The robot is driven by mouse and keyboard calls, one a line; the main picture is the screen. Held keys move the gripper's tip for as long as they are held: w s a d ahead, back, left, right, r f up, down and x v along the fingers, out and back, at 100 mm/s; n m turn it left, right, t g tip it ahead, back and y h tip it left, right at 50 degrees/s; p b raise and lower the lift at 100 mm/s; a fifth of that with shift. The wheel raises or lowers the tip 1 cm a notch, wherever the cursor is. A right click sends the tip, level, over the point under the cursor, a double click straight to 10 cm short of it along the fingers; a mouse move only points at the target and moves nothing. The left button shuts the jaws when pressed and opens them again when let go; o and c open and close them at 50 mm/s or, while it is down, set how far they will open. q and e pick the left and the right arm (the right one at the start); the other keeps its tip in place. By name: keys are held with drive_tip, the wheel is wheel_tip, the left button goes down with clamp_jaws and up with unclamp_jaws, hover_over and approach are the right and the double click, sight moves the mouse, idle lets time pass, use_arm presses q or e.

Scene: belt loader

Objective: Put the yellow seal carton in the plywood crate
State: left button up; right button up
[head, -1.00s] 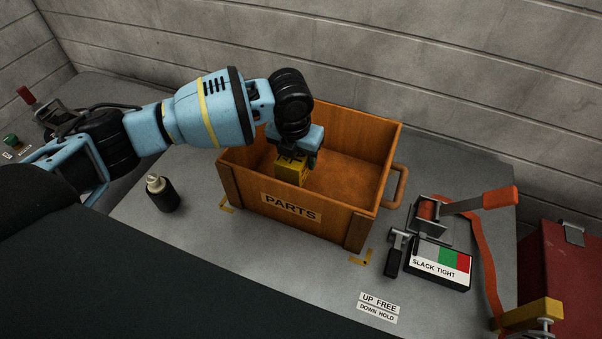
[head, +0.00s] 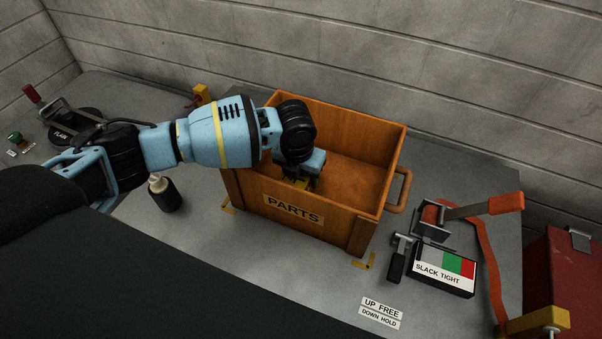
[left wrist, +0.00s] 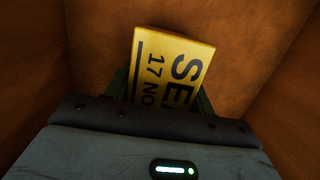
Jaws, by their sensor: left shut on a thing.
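The plywood crate (head: 364,213) is an open orange-brown box with a PARTS label, standing on the grey bench. My left gripper (head: 303,184) is lowered inside it, near its left end. I cannot tell whether the carton touches the crate floor. My right gripper is not in view.
A dark bottle (head: 165,194) stands left of the crate. A ratchet with an orange handle (head: 506,203) and a SLACK TIGHT box (head: 446,270) lie to the right. A red case (head: 560,280) is at far right. A block wall stands behind.

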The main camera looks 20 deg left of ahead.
use_arm(q)
drive_tip(key=o, duration=0.8)
drive_tip(key=shift+f, duration=0.1)
drive_tip(key=shift+o, duration=1.2)
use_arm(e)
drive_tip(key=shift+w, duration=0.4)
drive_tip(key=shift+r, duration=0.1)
use_arm(q)
drive_tip(key=shift+r, duration=0.55)
drive_tip(key=r, duration=0.3)
drive_tip(key=s+r, duration=0.1)
drive_tip(key=r, duration=0.2)
drive_tip(key=r+p, duration=0.1)
drive_tip(key=r, duration=0.3)
drive_tip(key=shift+s, duration=0.3)
drive_tip(key=shift+s+r, duration=0.1)
drive_tip(key=shift+r, duration=0.4)
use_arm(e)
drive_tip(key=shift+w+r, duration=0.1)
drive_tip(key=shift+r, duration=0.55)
